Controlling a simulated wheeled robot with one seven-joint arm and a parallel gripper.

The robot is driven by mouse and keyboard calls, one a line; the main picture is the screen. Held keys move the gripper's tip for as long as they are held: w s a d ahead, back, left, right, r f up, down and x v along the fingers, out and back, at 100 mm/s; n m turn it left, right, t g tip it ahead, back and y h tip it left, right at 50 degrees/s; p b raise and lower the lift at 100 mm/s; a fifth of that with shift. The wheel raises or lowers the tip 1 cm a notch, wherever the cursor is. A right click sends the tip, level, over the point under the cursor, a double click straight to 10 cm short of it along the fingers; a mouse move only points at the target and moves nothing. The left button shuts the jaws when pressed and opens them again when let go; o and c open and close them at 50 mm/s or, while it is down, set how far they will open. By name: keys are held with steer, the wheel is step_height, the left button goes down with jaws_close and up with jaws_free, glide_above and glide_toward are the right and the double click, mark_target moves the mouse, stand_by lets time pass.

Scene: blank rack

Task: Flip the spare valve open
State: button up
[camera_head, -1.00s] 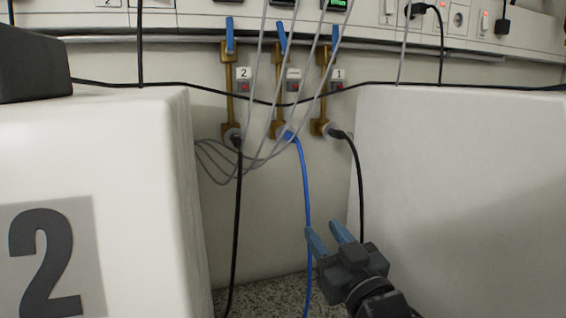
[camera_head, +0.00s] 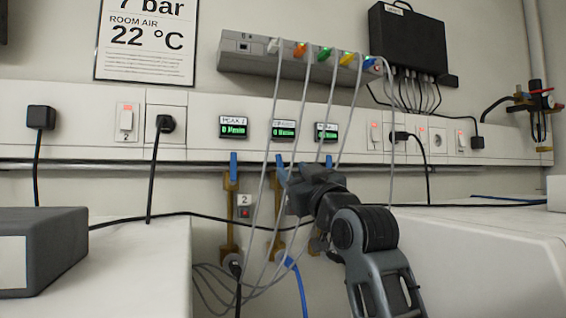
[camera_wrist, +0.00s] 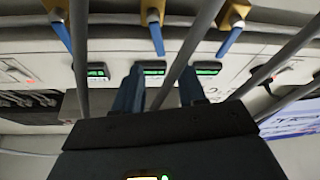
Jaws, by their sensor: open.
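Three brass valves with upright blue levers hang in a row under the wall panel. In the head view the left lever (camera_head: 233,166) is clear, above a tag marked 2 (camera_head: 245,200). The middle lever (camera_head: 281,167) and right lever (camera_head: 329,160) show beside my gripper (camera_head: 302,188), which hides the middle and right tags. I cannot read which valve is marked spare. In the wrist view, turned upside down, my gripper (camera_wrist: 160,80) is open with its blue fingers apart. The middle lever (camera_wrist: 157,40) stands beyond the gap between them; no contact shows.
Grey tubes (camera_head: 303,110) hang from the manifold (camera_head: 262,62) in front of the valves and pass close to my gripper. White cabinets stand left (camera_head: 130,260) and right (camera_head: 490,250), leaving a gap between them. Green displays (camera_head: 283,131) sit above the levers.

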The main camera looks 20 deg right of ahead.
mark_target(280, 161)
steer(key=p+x, duration=0.1)
steer(key=x, duration=0.5)
steer(key=shift+w+p, duration=0.15)
steer(key=shift+p, duration=0.2)
jaws_close()
